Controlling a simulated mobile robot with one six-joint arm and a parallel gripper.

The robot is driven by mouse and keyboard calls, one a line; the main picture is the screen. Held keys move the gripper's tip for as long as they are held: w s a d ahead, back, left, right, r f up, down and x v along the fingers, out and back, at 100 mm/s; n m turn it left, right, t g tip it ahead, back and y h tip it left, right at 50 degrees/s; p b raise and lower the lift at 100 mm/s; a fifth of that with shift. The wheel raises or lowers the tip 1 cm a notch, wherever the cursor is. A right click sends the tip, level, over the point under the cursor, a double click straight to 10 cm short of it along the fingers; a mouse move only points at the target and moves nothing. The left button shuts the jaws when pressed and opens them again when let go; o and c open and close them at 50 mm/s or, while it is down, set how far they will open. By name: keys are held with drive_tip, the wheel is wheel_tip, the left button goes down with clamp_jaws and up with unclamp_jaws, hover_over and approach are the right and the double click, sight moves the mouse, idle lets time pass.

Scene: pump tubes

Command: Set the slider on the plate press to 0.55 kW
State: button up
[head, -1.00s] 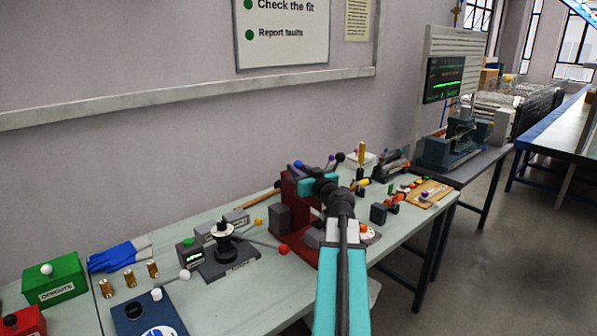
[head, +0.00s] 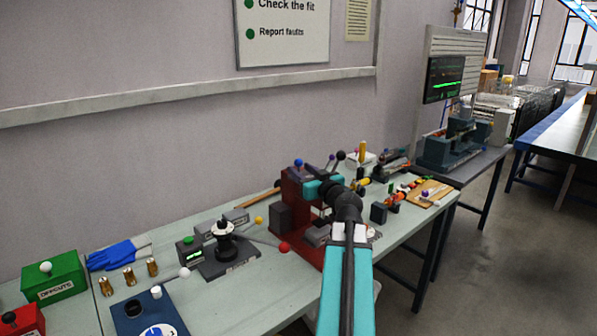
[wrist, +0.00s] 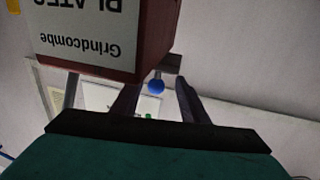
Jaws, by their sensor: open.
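The plate press is the dark red machine (head: 291,190) in the middle of the bench in the head view, partly hidden behind my arm. In the wrist view its red body and white label (wrist: 95,35), reading "Grindcombe" and "PLATES" upside down, fill the upper left. A blue ball knob (wrist: 156,86) shows beyond the press's edge, between my fingers in the picture; a blue ball (head: 298,163) also shows at the press's top in the head view. My gripper (wrist: 157,92) is open and holds nothing. I cannot make out a power scale or reading.
Left of the press stands a grey device (head: 226,252) with long ball-ended levers. Further left are brass cylinders (head: 129,276), blue gloves (head: 112,255) and a green box (head: 54,277). Other small fixtures crowd the bench to the right. The wall is close behind.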

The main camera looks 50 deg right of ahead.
drive_tip(key=b+v, duration=0.2)
drive_tip(key=v, duration=0.3)
drive_tip(key=shift+s+a+f+b, duration=0.1)
drive_tip(key=shift+s+f+b, duration=0.05)
drive_tip(key=shift+s+b, duration=0.2)
drive_tip(key=shift+b, duration=0.3)
drive_tip(key=shift+s+a+b, duration=0.1)
drive_tip(key=shift+s+b, duration=0.2)
drive_tip(key=shift+b, duration=0.6)
drive_tip(key=s+b, duration=0.1)
drive_tip(key=b, duration=0.2)
drive_tip(key=shift+s+a, duration=0.1)
drive_tip(key=shift+a, duration=0.15)
drive_tip(key=shift+b+v, duration=1.5)
drive_tip(key=shift+b, duration=0.8)
